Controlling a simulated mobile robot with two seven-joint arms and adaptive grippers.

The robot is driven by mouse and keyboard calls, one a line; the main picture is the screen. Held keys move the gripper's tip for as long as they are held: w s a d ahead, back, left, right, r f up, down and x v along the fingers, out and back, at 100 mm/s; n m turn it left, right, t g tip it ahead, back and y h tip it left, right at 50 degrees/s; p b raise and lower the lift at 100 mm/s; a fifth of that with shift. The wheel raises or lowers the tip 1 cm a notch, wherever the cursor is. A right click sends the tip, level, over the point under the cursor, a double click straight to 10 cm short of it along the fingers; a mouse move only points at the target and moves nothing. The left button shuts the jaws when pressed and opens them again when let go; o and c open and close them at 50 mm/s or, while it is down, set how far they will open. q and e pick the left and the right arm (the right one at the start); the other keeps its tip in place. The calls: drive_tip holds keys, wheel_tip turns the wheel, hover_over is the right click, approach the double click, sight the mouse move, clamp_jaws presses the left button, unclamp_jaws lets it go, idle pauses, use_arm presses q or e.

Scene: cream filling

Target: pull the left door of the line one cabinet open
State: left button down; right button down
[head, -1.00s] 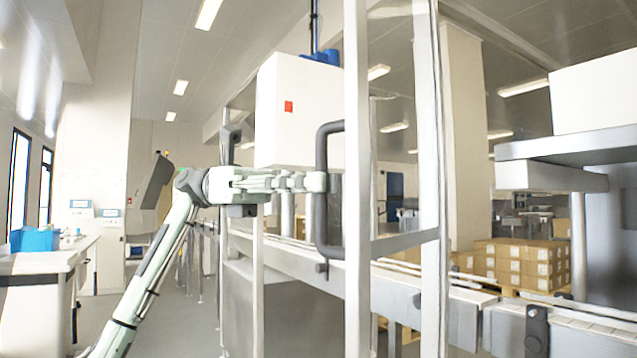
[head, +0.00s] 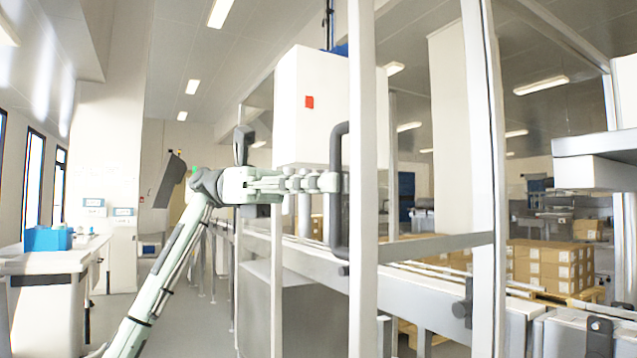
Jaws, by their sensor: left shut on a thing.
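The left door (head: 362,250) of the line one cabinet is a tall frame of pale metal with a clear panel. It stands in the middle of the head view. A long dark bar handle (head: 337,238) runs upright along its left edge. My left gripper (head: 330,182) reaches in from the left and is shut on this handle. My right gripper is not in view.
A white box with a red mark (head: 308,102) hangs behind the handle. A conveyor (head: 405,268) runs behind the door. Stacked cartons (head: 545,265) stand at right. A white bench with a blue bin (head: 48,239) stands at left. The aisle floor between is clear.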

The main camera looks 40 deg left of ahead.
use_arm(q)
drive_tip(key=shift+w, duration=0.35)
drive_tip(key=c, duration=1.8)
unclamp_jaws()
drive_tip(key=shift+w+d, duration=0.15)
drive_tip(key=shift+d+f, duration=0.1)
drive_tip(key=a, duration=1.2)
